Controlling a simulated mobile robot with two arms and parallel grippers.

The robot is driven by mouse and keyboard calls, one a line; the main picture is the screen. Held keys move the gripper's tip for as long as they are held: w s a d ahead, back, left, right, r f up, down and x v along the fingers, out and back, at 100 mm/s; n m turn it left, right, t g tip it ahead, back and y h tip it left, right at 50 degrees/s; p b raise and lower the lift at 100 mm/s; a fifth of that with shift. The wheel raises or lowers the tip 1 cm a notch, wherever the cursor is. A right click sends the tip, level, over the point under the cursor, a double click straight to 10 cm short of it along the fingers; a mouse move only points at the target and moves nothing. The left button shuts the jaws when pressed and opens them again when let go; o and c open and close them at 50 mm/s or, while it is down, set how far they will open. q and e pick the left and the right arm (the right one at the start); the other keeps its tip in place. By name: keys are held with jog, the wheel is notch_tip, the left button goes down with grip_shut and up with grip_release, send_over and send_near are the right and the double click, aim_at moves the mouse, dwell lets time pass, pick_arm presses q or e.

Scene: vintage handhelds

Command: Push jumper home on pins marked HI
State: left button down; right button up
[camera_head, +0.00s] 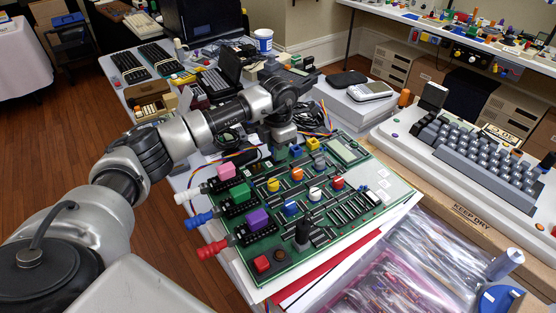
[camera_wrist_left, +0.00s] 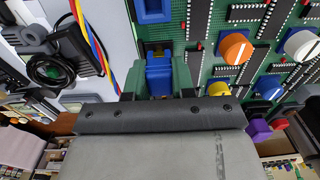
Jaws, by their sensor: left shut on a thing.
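The green circuit board (camera_head: 345,207) lies on a stack with colored knobs, chips and blocks on it. My left gripper (camera_head: 282,152) is over the board's far left edge, pointing down. In the left wrist view its fingers (camera_wrist_left: 158,84) are shut on a small blue jumper (camera_wrist_left: 158,72), at or just above the board. In the head view the gripper hides most of that jumper. Another blue block (camera_wrist_left: 153,10) sits just beyond it; it also shows in the head view (camera_head: 296,152). The pins under the jumper are hidden, and I cannot read any HI mark.
A yellow block (camera_head: 313,144) stands near the gripper. Yellow (camera_head: 273,185) and orange (camera_head: 298,173) knobs are close by. Pink (camera_head: 226,172), green (camera_head: 240,193) and purple (camera_head: 257,220) blocks line the left edge. Loose wires lie behind the gripper. A keyboard computer (camera_head: 480,150) stands right.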

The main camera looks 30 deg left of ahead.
pick_arm(q)
jog(key=shift+f, duration=0.45)
jog(key=c, duration=0.9)
grip_release()
jog(key=shift+r, duration=0.1)
jog(key=shift+c, duration=1.2)
jog(key=shift+r, duration=0.1)
jog(key=shift+r+p, duration=2.2)
jog(key=shift+r, duration=1.25)
